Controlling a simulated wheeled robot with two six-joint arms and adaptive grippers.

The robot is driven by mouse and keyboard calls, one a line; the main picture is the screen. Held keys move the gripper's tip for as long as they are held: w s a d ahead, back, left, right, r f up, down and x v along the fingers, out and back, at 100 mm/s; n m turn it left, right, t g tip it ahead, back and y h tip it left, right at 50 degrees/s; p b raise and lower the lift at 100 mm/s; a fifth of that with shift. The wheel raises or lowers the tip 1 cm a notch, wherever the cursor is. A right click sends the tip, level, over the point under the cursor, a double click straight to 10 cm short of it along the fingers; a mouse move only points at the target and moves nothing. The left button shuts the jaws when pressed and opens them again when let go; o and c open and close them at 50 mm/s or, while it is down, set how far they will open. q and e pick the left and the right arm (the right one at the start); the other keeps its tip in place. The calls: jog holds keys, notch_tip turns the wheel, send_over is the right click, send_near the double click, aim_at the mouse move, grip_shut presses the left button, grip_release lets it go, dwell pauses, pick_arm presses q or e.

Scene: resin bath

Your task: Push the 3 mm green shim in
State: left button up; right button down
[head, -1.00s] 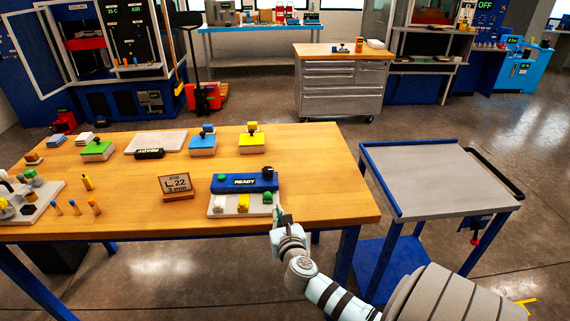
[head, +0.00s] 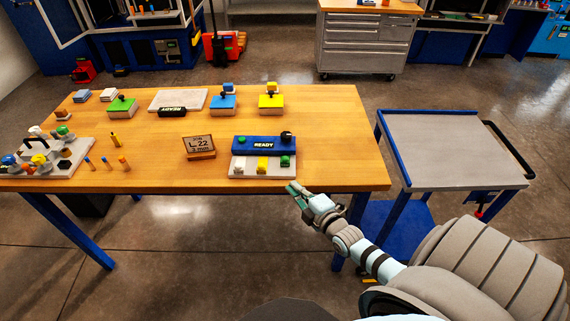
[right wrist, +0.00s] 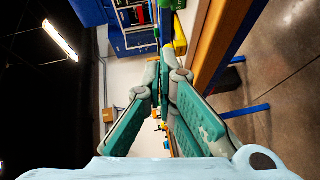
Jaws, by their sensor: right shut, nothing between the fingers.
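The green shim (head: 285,161) sits at the right end of the light grey plate (head: 247,176) in front of the blue READY block (head: 258,149), beside a yellow piece (head: 262,163) and a white one. The job sign (head: 199,147) reads L.22 and 3 mm. My right gripper (head: 291,188) is at the table's front edge, just in front of and below the green shim, apart from it in the head view. Its fingers are shut and empty; in the right wrist view the fingertips (right wrist: 166,55) come together. My left gripper is not in view.
The wooden table (head: 330,130) has free room right of the block. Coloured blocks with knobs, including a yellow one (head: 271,103), stand at the back. A holder with knobs (head: 60,160) is at the left. A grey cart (head: 450,150) stands to the right.

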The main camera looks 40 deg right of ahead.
aim_at(285, 174)
jog(key=w+d+f+b, duration=0.1)
jog(key=w+b, duration=0.2)
jog(key=w+d+b, duration=0.1)
jog(key=w+b, duration=0.2)
jog(key=w+d+f+b, duration=0.1)
jog(key=w+b, duration=0.2)
jog(key=w, duration=0.1)
jog(key=shift+f, duration=0.35)
jog(key=shift+w+d+r+b, duration=0.15)
jog(key=shift+w+d+b, duration=0.1)
jog(key=shift+d+b, duration=0.2)
jog(key=shift+r, duration=0.1)
jog(key=shift+a, duration=0.1)
jog(key=shift+w+d+f+b, duration=0.2)
jog(key=shift+w+d+b, duration=0.05)
jog(key=shift+b, duration=0.55)
jog(key=shift+w+d, duration=0.1)
jog(key=shift+d, duration=0.05)
jog(key=shift+r, duration=0.25)
